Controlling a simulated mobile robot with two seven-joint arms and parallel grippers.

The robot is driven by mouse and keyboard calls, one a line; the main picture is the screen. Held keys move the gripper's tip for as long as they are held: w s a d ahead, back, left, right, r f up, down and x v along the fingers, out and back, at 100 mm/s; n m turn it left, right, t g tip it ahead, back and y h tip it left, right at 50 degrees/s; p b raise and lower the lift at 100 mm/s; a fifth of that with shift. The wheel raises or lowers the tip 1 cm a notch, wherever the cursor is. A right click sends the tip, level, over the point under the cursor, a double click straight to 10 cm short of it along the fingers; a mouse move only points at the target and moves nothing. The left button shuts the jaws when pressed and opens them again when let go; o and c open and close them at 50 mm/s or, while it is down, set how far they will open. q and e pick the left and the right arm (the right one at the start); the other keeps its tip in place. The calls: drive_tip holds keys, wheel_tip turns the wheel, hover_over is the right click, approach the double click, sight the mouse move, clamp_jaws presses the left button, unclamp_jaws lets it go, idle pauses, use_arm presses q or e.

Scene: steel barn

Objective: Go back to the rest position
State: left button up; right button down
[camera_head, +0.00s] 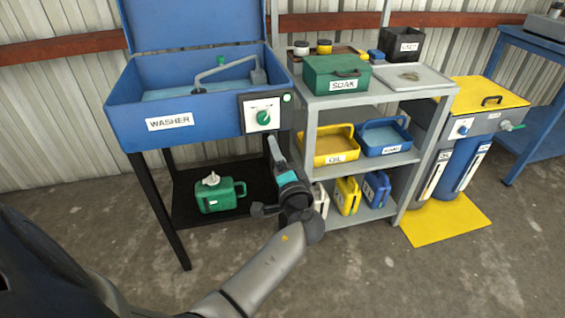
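My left arm comes in from the lower left and bends up at the wrist. My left gripper (274,148) is in front of the gap between the blue washer (120,112) and the grey shelf, just below the washer's panel with the green dial (264,117). Its fingers are small and seen edge-on, so I cannot tell whether they are open or shut, or whether they touch the washer. I see nothing held in them. My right gripper is not in view.
The washer's lid is up. A green can (220,195) sits on its lower shelf. The grey shelf unit (308,112) holds a green SOAK box (322,72), a yellow OIL tray (326,150) and a blue tray (388,146). The concrete floor in front is clear.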

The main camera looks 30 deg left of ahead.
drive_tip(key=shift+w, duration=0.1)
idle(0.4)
